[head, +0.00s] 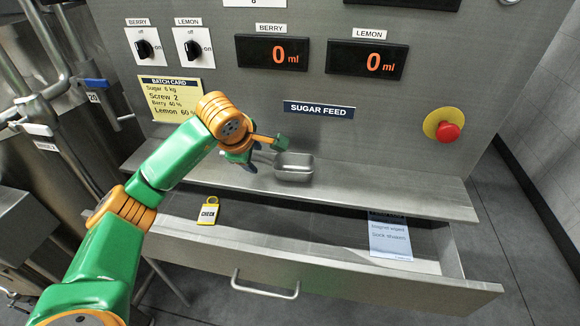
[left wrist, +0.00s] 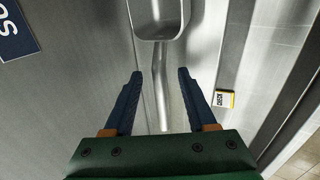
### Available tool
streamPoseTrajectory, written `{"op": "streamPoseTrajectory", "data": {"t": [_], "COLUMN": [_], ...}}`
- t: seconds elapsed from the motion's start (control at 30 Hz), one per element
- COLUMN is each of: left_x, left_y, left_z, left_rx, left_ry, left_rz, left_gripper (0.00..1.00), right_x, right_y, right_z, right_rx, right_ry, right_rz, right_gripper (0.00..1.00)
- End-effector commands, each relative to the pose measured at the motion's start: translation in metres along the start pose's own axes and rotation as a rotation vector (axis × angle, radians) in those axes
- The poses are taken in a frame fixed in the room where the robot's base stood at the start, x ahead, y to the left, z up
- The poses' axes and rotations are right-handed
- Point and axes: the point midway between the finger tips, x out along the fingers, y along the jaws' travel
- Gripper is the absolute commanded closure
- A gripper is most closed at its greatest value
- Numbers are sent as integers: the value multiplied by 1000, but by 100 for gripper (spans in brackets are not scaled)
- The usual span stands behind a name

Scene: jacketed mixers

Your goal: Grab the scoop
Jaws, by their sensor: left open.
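The scoop (head: 293,167) is a grey metal scoop with a square pan, on the steel ledge below the SUGAR FEED sign in the head view. In the left wrist view its pan (left wrist: 158,18) is at the top and its handle runs down between my fingers. My left gripper (left wrist: 158,75) is open, with one blue finger on each side of the handle and a gap on both sides. In the head view my left gripper (head: 240,160) is at the left of the pan, partly hidden by its own wrist. My right gripper is not in view.
An open drawer (head: 330,258) juts out below the ledge (head: 400,197). It holds a yellow CHECK tag (head: 208,211) and a paper note (head: 389,238). A red stop button (head: 447,131) is on the panel at the right. Pipes stand at the left.

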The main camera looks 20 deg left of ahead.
Motion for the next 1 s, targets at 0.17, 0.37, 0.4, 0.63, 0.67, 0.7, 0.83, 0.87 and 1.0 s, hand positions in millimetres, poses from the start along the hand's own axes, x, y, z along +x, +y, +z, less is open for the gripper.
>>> {"op": "streamPoseTrajectory", "data": {"t": [0.17, 0.37, 0.4, 0.63, 0.67, 0.7, 0.83, 0.87, 1.0], "left_x": [1, 1, 1, 1, 1, 1, 1, 1, 1], "left_y": [0, 0, 0, 0, 0, 0, 0, 0, 0], "left_z": [0, 0, 0, 0, 0, 0, 0, 0, 0], "left_rx": [0, 0, 0, 0, 0, 0, 0, 0, 0], "left_ry": [0, -1, -1, -1, -1, -1, -1, -1, -1], "left_rz": [1, 1, 1, 1, 0, 0, 0, 0, 0], "left_gripper": [43, 95, 100, 100, 100, 100, 100, 100, 100], "right_x": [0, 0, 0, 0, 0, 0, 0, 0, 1], "right_y": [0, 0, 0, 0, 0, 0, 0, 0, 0], "right_z": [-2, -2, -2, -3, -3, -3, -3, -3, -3], "right_rx": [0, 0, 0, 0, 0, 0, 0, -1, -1], "right_ry": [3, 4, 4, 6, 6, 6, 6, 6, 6], "right_rz": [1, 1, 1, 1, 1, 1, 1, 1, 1], "right_gripper": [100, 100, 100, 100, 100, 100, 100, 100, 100]}}
